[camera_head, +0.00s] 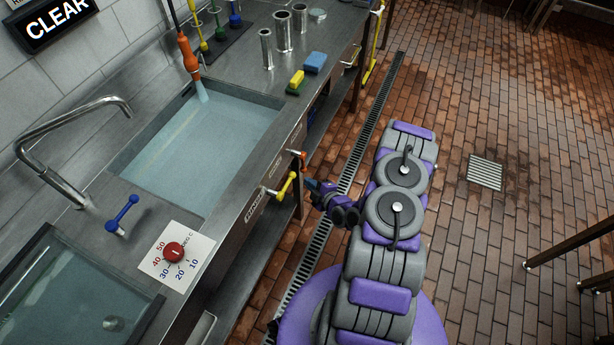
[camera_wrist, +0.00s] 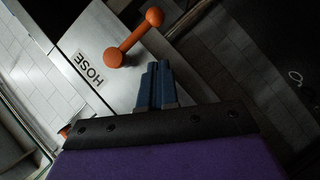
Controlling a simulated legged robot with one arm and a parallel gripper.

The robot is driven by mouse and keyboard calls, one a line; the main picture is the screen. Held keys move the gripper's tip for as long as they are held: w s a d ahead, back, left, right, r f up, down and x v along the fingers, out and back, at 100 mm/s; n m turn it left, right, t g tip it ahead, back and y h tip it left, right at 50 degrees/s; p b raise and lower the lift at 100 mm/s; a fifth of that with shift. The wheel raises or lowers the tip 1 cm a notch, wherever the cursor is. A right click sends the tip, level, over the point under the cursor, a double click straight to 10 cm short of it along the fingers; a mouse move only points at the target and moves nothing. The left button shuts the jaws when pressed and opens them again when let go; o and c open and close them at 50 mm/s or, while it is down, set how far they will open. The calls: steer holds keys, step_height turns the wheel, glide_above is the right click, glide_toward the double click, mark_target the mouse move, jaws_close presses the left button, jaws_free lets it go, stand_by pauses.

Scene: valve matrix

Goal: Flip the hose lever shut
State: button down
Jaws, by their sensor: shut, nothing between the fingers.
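The hose lever is orange with a ball end and shows in the wrist view (camera_wrist: 133,38) on a metal panel, beside the HOSE label (camera_wrist: 88,69). It runs slantwise up and to the right from its pivot. In the head view the orange lever (camera_head: 299,154) is small on the sink front. My gripper (camera_head: 311,185) is beside the sink front, just below the orange lever in the picture. In the wrist view my gripper's blue fingers (camera_wrist: 157,70) are together and empty, just below the lever. Whether they touch it I cannot tell.
A yellow lever (camera_head: 283,187) sits close to my gripper on the same front. An orange hose nozzle (camera_head: 187,54) runs water into the filled sink (camera_head: 200,150). A blue lever (camera_head: 124,212) and a red dial (camera_head: 174,250) are on the counter. The brick floor (camera_head: 520,130) at right is mostly clear.

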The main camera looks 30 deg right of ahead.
mark_target(303, 163)
steer(key=w+d+f+b, duration=0.1)
steer(key=w+f+b, duration=0.1)
steer(key=w, duration=0.3)
steer(key=shift+w+d+f, duration=0.25)
steer(key=shift+f, duration=0.35)
